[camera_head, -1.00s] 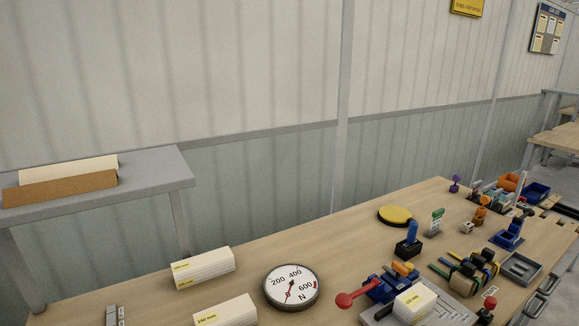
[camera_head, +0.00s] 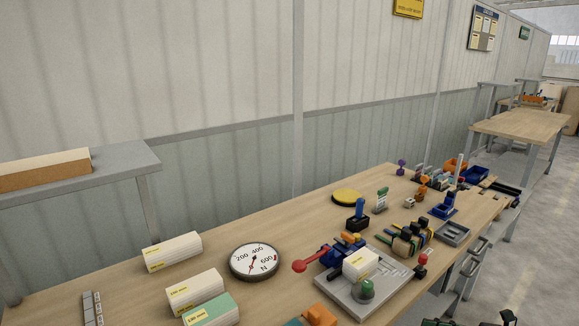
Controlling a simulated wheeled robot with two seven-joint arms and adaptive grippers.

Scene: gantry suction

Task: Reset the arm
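Neither arm can be clearly made out in the head view, and my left gripper is out of sight. Small dark parts (camera_head: 508,318) show at the bottom edge on the right. They are cut off by the frame, and I cannot tell whether they belong to my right gripper. No thing is seen held.
A wooden workbench (camera_head: 225,225) carries white boxes (camera_head: 173,251), a round force dial (camera_head: 254,261), a yellow disc (camera_head: 346,197), a grey fixture plate (camera_head: 350,302) and several small parts. A grey shelf (camera_head: 125,162) stands at left. Floor (camera_head: 530,270) is clear at right.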

